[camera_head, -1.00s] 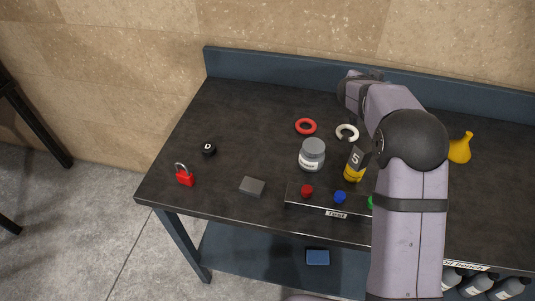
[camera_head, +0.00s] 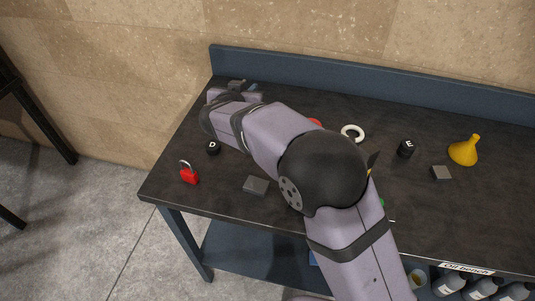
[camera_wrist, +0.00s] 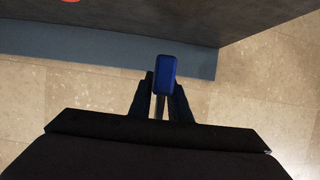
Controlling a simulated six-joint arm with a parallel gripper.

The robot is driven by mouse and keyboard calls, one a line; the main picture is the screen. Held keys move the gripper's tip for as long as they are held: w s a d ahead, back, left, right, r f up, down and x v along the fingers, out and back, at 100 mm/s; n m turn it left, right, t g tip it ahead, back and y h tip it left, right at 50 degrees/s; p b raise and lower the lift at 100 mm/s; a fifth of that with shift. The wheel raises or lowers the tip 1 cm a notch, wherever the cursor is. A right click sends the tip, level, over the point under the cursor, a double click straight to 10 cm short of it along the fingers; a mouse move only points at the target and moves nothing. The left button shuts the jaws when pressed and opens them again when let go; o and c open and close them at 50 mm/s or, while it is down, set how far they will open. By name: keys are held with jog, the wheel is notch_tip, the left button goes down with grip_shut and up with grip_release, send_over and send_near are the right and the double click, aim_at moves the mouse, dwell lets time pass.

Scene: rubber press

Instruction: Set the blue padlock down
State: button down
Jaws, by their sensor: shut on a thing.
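The blue padlock (camera_wrist: 165,72) is held between the fingers of my gripper (camera_wrist: 163,92) in the wrist view. Its blue body points away from the palm, and a bit of metal shackle shows between the fingers. In the head view my gripper (camera_head: 243,87) is over the back left corner of the dark bench top (camera_head: 170,180), near the raised blue back edge (camera_head: 380,86). In that view my arm and gripper mostly hide the padlock. In the wrist view it appears in front of the back edge; its height above the bench is unclear.
A red padlock (camera_head: 189,176) and a black D piece (camera_head: 213,147) stand at the left. A grey block (camera_head: 256,186) lies front left. A white ring (camera_head: 352,133), an E piece (camera_head: 406,148), another grey block (camera_head: 441,173) and a yellow funnel (camera_head: 464,151) are at right.

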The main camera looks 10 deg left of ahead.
jog(key=s+a, duration=0.1)
jog(key=s, duration=0.3)
jog(key=s+d+f+m+g+h, duration=0.1)
jog(key=s+d+m+h, duration=0.1)
jog(key=d+m+h, duration=0.6)
jog(key=shift+d+f+n+y, duration=0.35)
jog(key=shift+f+n, duration=0.1)
jog(key=shift+f, duration=1.3)
jog(key=shift+d+f+n+y, duration=0.3)
jog(key=shift+d+f+n, duration=0.15)
jog(key=shift+f, duration=1.25)
jog(key=shift+d+f+n+y, duration=0.35)
jog(key=shift+f+n, duration=0.15)
jog(key=shift+f, duration=1.25)
jog(key=shift+f, duration=0.1)
jog(key=c, duration=1.7)
grip_release()
jog(key=shift+f, duration=0.1)
jog(key=shift+o, duration=0.2)
